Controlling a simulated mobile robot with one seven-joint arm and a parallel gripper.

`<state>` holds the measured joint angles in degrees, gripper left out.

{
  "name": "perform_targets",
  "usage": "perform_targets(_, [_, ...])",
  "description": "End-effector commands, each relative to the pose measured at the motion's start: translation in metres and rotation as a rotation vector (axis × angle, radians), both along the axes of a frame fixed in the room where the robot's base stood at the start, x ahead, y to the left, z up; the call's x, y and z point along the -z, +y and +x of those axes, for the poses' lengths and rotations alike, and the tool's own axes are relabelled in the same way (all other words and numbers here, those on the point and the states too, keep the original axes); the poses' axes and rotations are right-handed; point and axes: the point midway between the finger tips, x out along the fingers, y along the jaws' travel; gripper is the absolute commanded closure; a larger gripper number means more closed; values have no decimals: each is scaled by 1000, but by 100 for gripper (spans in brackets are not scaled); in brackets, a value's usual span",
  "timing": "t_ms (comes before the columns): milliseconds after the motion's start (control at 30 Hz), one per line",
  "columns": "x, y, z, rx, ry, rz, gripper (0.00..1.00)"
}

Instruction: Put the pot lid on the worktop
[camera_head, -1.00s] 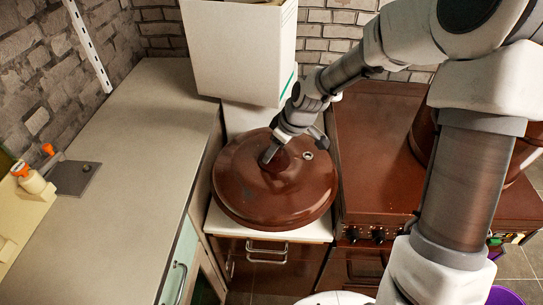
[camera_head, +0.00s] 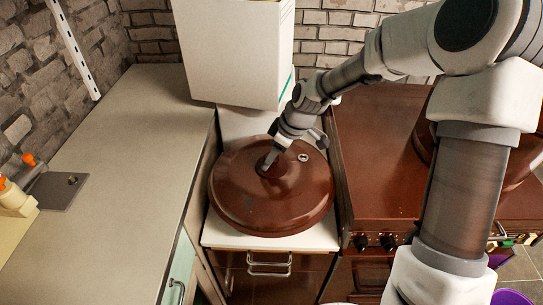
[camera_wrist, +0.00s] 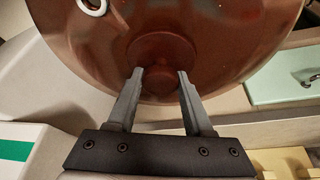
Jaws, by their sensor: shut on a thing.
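The pot lid (camera_head: 300,205) is a large round brown lid with a central knob and a small pale ring on top. It is over the white-topped brown cabinet, between the long grey worktop (camera_head: 130,150) and the stove. I cannot tell whether it rests on the cabinet or hangs just above it. My gripper (camera_head: 265,166) is shut on the lid's knob, reaching down from the upper right. In the wrist view, the fingers (camera_wrist: 160,76) straddle the knob, and the lid (camera_wrist: 225,45) fills the upper part.
A white box (camera_head: 237,50) stands behind the lid. The brown stove (camera_head: 375,150) is to the right, with a brown pot partly behind my arm. Orange-capped bottles (camera_head: 12,193) and a grey plate (camera_head: 58,190) are at the worktop's left. The worktop's middle is clear.

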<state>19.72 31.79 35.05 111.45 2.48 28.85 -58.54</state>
Motion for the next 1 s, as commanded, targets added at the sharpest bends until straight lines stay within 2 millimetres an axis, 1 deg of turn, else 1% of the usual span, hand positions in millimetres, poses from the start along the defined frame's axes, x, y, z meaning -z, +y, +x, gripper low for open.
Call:
perform_targets(267, [18,0,1,0,-2,0,100])
perform_targets(700, [65,1,1,1,-2,0,100])
perform_targets(800, [73,1,1,1,-2,0,100])
perform_targets(1000, [79,1,1,1,-2,0,100])
